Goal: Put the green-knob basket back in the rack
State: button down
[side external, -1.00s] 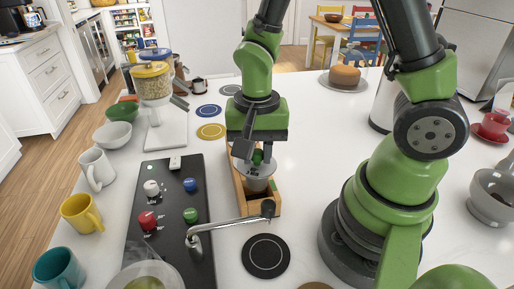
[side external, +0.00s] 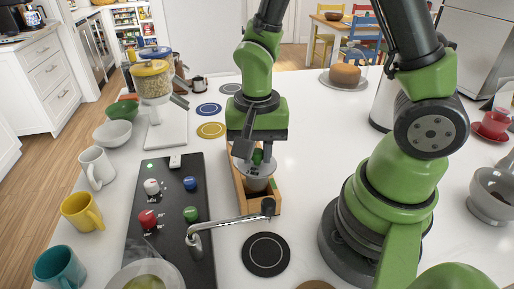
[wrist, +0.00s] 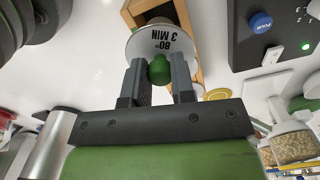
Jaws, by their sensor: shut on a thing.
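The green-knob basket is a pale cylinder with a flat lid (wrist: 176,40) that reads "80° 3 MIN" in the wrist view. Its green knob (wrist: 160,70) sits between the fingers of my gripper (wrist: 161,75), which is shut on it. In the side external view my gripper (side external: 257,152) points down and holds the basket (side external: 257,182) upright at the wooden rack (side external: 266,210). The basket's lower part is hidden by the rack's front wall or sits within its outline. I cannot tell whether it touches the rack floor.
A black round coaster (side external: 266,254) lies near the front. Mugs and bowls line the left edge. The counter behind the rack is fairly clear.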

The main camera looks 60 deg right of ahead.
jog(key=shift+f, duration=2.95)
dwell(1.1)
jog(key=c, duration=0.9)
grip_release()
jog(key=shift+r, duration=0.1)
notch_tip(320, 180, up, 10)
jog(key=shift+f, duration=0.1)
jog(key=s+r+n+t, duration=0.2)
jog(key=r, duration=0.3)
jog(key=s+r+n+t+y, duration=0.1)
jog(key=s+r+n+t, duration=0.1)
jog(key=s+r+n, duration=0.1)
jog(key=s+r+n+t+y, duration=0.1)
jog(key=s+r+n+t, duration=0.1)
jog(key=r, duration=0.4)
jog(key=shift+s+r+t, duration=0.35)
jog(key=shift+s+t, duration=0.1)
jog(key=shift+t, duration=0.15)
